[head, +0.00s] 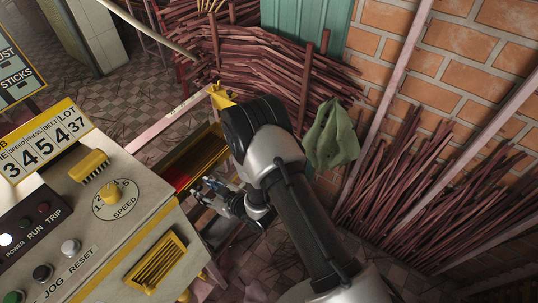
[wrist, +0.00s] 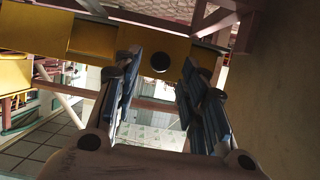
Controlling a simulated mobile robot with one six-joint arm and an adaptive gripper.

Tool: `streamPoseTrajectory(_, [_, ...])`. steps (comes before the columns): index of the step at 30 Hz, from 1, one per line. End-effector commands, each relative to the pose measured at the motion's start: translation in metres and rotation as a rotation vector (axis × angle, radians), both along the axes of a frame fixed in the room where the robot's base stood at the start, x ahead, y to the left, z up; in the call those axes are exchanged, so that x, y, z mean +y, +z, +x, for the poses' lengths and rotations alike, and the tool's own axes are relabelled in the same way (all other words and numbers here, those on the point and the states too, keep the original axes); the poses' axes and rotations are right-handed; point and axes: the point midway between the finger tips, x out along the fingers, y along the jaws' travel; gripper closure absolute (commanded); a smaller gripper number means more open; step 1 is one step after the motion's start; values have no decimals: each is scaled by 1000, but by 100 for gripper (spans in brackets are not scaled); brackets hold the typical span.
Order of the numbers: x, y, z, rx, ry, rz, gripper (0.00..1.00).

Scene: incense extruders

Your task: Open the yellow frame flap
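A yellow frame part (head: 207,152) shows in the head view beside the machine, partly hidden by my arm; I cannot tell for sure that it is the flap. In the wrist view a yellow bar (wrist: 100,38) runs across the top. A yellow tab with a round dark hole (wrist: 150,42) appears between and beyond my fingertips. My gripper (wrist: 160,65) is open, its two dark fingers apart with nothing held between them. In the head view my gripper (head: 208,188) is low beside the yellow frame part. Contact with the yellow tab cannot be told.
The cream control cabinet (head: 75,200) with knobs and buttons stands at left, a yellow vent grille (head: 157,262) on its side. Bundles of reddish sticks (head: 270,65) lie behind. A green cloth (head: 332,135) hangs right of my arm. A brick wall (head: 450,70) bounds the right.

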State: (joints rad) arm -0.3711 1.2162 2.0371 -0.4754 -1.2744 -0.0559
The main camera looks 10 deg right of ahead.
Motion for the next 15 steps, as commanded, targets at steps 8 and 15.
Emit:
streamPoseTrajectory(8, [-42,24,-34,3,-4,0,61])
streamPoseTrajectory(15, [-76,41,-63,4,-6,1,61])
